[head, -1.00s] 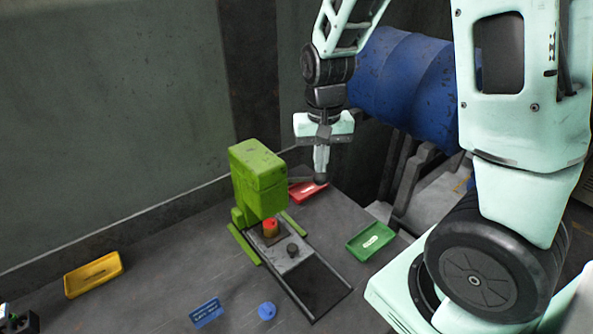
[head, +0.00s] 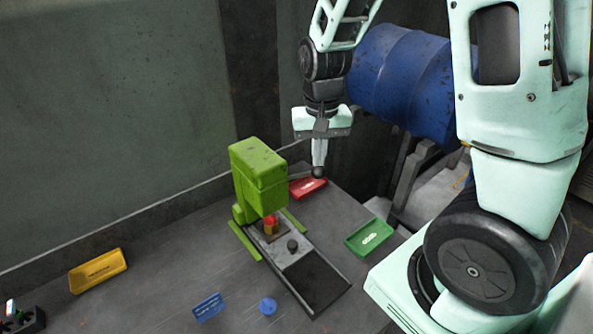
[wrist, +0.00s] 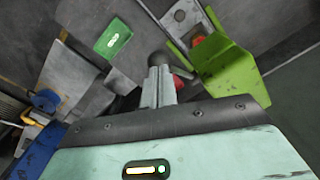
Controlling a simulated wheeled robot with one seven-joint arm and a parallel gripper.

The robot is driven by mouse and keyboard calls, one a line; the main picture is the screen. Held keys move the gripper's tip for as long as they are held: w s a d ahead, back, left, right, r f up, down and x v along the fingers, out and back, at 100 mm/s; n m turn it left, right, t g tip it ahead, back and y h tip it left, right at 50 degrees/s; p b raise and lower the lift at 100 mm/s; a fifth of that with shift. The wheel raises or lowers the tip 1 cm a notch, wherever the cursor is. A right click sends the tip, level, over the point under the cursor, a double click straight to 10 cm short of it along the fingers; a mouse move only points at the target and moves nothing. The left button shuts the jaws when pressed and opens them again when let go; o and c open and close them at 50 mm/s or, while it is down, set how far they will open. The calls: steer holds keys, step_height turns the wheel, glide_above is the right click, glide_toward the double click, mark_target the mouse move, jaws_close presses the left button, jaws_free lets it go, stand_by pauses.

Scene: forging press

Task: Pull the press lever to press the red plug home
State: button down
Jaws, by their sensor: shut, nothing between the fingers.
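The green press (head: 258,178) stands on the table. The red plug (head: 271,224) stands upright under its head, on the plate; a bit of red also shows by the press in the wrist view (wrist: 197,41). The dark ball end of the press lever (head: 318,172) is right of the press head, and the lever shows in the wrist view (wrist: 182,71). My gripper (head: 319,158) points down, shut and empty, with its fingertips at the ball end. In the wrist view the fingertips (wrist: 157,82) overlap the lever end; I cannot tell whether they touch.
A red tray (head: 296,194) lies behind the lever, and a green tray (head: 354,243) lies right of the press.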

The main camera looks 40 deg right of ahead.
step_height(320, 180, up, 6)
steer(key=p, duration=0.5)
steer(key=shift+a+f, duration=0.1)
steer(key=shift+f, duration=0.05)
steer(key=s+a+f+n+b, duration=0.4)
steer(key=a+b, duration=0.2)
steer(key=a, duration=0.2)
steer(key=s+a+f+n+b, duration=0.3)
steer(key=a+f+b, duration=0.15)
steer(key=a, duration=0.35)
steer(key=s+a+f+n+b, duration=0.4)
steer(key=s+a+n+b, duration=0.2)
steer(key=s, duration=0.5)
steer(key=shift+a+y+b, duration=0.2)
steer(key=shift+y+b, duration=0.1)
steer(key=shift+b, duration=0.25)
